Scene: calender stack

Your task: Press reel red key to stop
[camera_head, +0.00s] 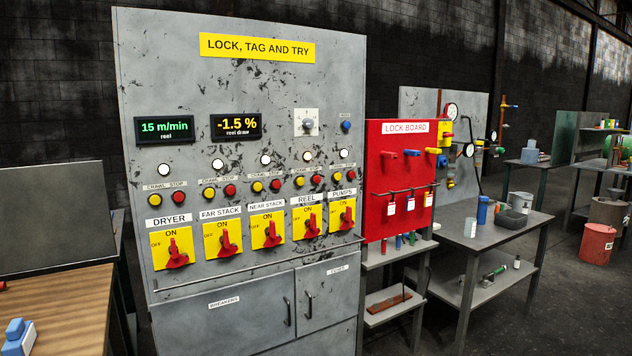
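The grey control cabinet (250,110) stands upright in the centre-left, facing me at a slight angle. The reel red key (317,179) is a round red button in the row labelled "CRAWL STOP", above the REEL switch (310,221). The reel yellow key (298,181) sits just left of it, and a white lamp (308,156) is above. The green display (164,128) reads 15 m/min reel; the other display (236,125) reads -1.5 % reel draw. The REEL switch's red handle points up toward ON. Neither of my grippers is in view.
Similar yellow and red keys flank the reel pair, with the PUMPS red key (349,174) farthest right. A red lock board (400,160) with tags and padlocks stands right of the cabinet. A wooden-topped table (60,300) is at front left, and a grey workbench (490,237) at right.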

